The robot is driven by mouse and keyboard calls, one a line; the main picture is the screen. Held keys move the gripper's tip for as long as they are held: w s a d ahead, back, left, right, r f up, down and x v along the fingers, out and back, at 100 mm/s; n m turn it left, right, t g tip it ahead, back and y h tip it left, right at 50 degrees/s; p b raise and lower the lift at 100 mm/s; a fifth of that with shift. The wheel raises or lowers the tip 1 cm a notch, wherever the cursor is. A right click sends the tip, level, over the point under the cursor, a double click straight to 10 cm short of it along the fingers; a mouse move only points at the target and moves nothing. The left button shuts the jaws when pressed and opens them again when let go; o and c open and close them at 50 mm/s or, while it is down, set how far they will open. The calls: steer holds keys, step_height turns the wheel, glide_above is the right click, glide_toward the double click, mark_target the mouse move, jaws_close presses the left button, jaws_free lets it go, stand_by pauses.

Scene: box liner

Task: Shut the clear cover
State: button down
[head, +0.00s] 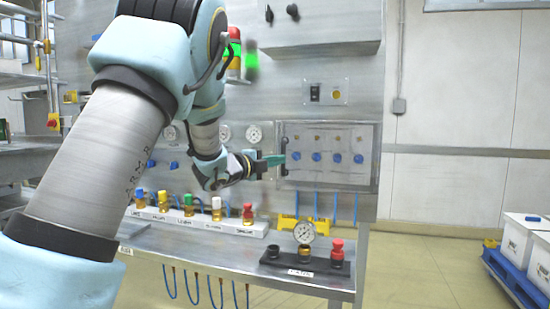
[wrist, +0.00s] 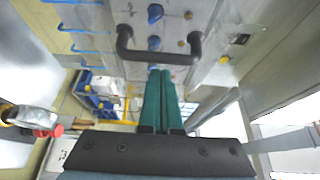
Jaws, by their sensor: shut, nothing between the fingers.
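The clear cover (head: 350,174) is a see-through pane on the grey upright panel, in front of a row of blue knobs (head: 337,157). A black handle (head: 284,157) is at its left edge. I cannot tell whether the cover sits flush or stands slightly off the panel. My gripper (head: 281,159) points at the handle from the left. In the wrist view its green fingers (wrist: 165,72) are together and empty. Their tips are at or just below the dark handle (wrist: 158,57), in front of its middle. I cannot tell whether they touch it.
A shelf below carries a white block (head: 200,222) with several coloured fittings, and a black block (head: 303,266) with a gauge and a red cap. Blue hooks and yellow parts (head: 305,222) are under the cover. Open floor lies to the right, with white boxes (head: 525,240) beyond.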

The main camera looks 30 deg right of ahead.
steer(key=shift+w+d, duration=0.1)
steer(key=shift+w, duration=0.1)
steer(key=w+b, duration=0.1)
steer(key=w, duration=0.1)
steer(key=w+d+b, duration=0.1)
steer(key=w, duration=0.2)
steer(key=shift+d+b, duration=0.1)
steer(key=shift+b, duration=0.2)
steer(key=shift+s, duration=0.1)
